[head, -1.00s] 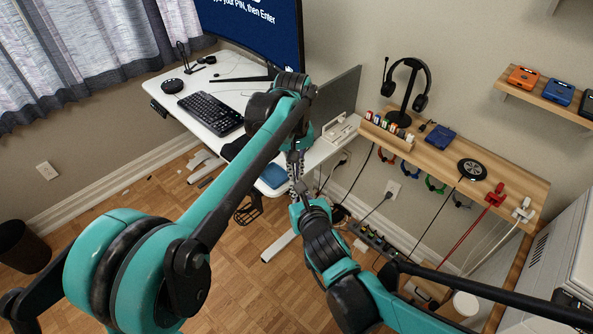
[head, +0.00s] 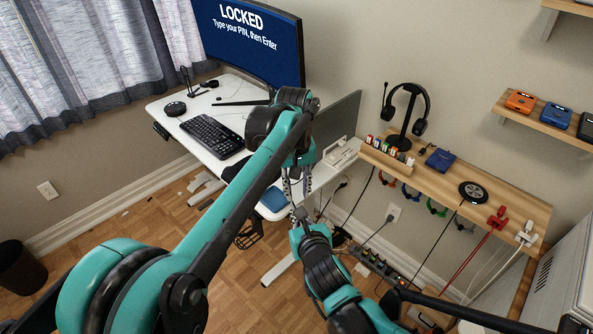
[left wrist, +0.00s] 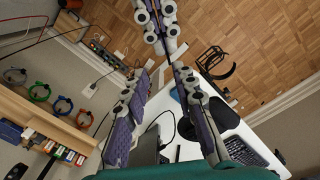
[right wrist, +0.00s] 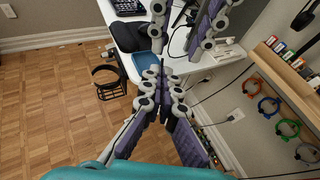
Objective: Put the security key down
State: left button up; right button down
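My left gripper (head: 291,192) points down over the front of the white desk, its two fingers spread apart. In the left wrist view its fingers (left wrist: 163,82) are wide open. My right gripper (head: 298,213) comes up from below, its tips close to the left fingertips. In the right wrist view its fingers (right wrist: 164,78) meet at the tips. A thin dark sliver at those tips (right wrist: 163,64) appears to be the security key; it is too small to make out clearly. The left fingers stand apart on either side above it.
The white desk (head: 222,101) carries a keyboard (head: 211,133) and a monitor (head: 250,40). The wooden shelf (head: 520,205) holds a headset stand (head: 405,115), a blue box (head: 439,159), a round black pad (head: 472,192) and red and white plugs. Several coloured rings hang under it.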

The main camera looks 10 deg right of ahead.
pick_arm(q)
notch_tip(320, 180, up, 9)
jog(key=shift+a+r, duration=0.15)
jog(key=shift+r, duration=0.05)
pick_arm(e)
jog(key=w+a+m+h, duration=0.4)
jog(key=w+a+h, duration=0.1)
jog(key=w+a, duration=0.3)
jog(key=shift+w+m+g, duration=0.3)
jog(key=shift+w, duration=0.35)
